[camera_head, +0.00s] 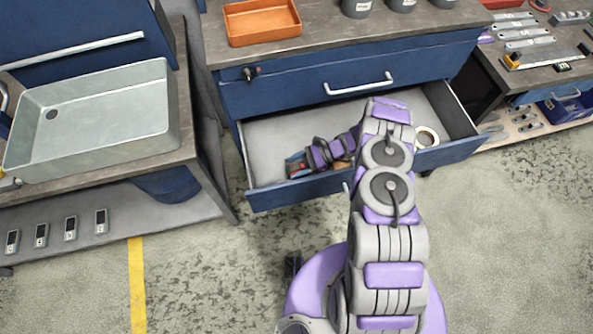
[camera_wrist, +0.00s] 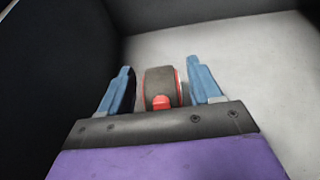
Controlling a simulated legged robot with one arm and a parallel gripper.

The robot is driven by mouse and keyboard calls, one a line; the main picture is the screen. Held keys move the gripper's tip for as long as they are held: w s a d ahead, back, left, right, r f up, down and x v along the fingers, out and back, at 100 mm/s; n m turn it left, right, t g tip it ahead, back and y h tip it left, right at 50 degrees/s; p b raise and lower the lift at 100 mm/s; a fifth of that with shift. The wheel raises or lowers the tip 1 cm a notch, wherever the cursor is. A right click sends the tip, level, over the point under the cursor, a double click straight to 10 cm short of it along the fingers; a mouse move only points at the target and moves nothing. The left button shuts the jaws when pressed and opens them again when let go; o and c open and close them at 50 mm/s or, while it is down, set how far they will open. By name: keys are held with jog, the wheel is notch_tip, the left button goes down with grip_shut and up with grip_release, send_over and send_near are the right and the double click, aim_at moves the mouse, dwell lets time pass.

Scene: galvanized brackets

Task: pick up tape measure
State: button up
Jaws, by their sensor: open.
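The tape measure (camera_wrist: 161,86), dark with red sides and a red tab, lies on the drawer floor in the wrist view. My gripper (camera_wrist: 161,75) is open, with one blue finger on each side of it. A gap shows on the left side; the right finger is close, and I cannot tell whether it touches. In the head view my gripper (camera_head: 297,166) is low inside the open drawer (camera_head: 268,135), at its left front. The tape measure is mostly hidden there by my gripper.
Dark drawer walls stand close at the left and back in the wrist view. A white tape roll (camera_head: 427,137) lies at the drawer's right. A small yellowish item (camera_head: 341,165) is partly hidden by my arm. An orange tray (camera_head: 262,21) sits on the bench above.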

grip_shut()
dwell(0.6)
jog(key=shift+r, duration=0.1)
